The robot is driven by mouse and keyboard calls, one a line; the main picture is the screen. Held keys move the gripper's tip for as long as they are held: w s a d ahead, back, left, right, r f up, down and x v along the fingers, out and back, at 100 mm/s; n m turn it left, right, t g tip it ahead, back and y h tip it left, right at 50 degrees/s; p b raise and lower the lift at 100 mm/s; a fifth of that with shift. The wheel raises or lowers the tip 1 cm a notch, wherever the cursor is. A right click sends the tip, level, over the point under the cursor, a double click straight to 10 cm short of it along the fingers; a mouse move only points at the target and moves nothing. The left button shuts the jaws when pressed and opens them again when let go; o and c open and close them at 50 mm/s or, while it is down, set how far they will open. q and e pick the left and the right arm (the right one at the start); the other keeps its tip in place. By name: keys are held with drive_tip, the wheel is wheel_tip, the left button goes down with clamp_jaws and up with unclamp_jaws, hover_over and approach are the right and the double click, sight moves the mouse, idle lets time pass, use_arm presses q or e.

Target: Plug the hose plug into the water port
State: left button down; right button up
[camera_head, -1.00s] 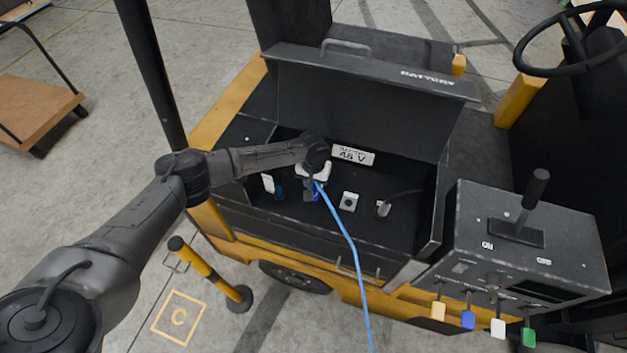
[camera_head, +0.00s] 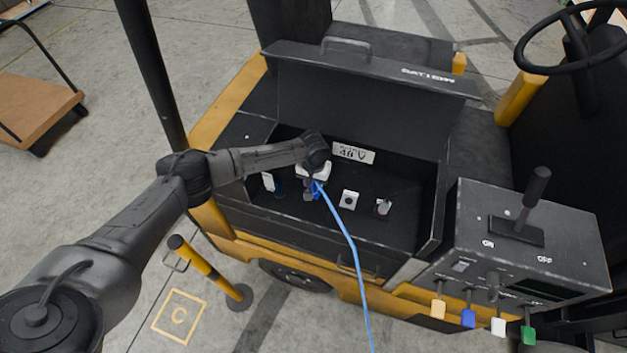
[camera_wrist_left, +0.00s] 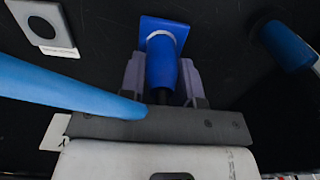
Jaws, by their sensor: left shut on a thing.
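My left gripper (camera_head: 310,192) is down in the open battery compartment. In the left wrist view its two grey fingers (camera_wrist_left: 163,82) are shut on the blue hose plug (camera_wrist_left: 161,64). The plug's far end, with a pale ring, is at a blue square plate on the dark panel, which looks like the water port (camera_wrist_left: 166,25). They line up and look to be touching, but I cannot tell how deep the plug sits. The blue hose (camera_head: 346,240) runs from the gripper toward the bottom of the head view, and crosses the left of the wrist view (camera_wrist_left: 60,88). My right gripper is not in view.
A white socket plate (camera_head: 349,199) and another small fitting (camera_head: 383,207) sit right of the gripper. A blue cylinder (camera_wrist_left: 287,45) stands at the right of the wrist view. The raised lid (camera_head: 365,100) is behind; a control box (camera_head: 525,240) is at right.

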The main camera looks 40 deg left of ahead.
use_arm(q)
drive_tip(key=shift+f, duration=0.1)
drive_tip(key=c, duration=0.8)
unclamp_jaws()
drive_tip(key=shift+o, duration=0.2)
wheel_tip(320, 180, up, 14)
drive_tip(key=shift+b, duration=0.3)
drive_tip(key=shift+f, duration=0.15)
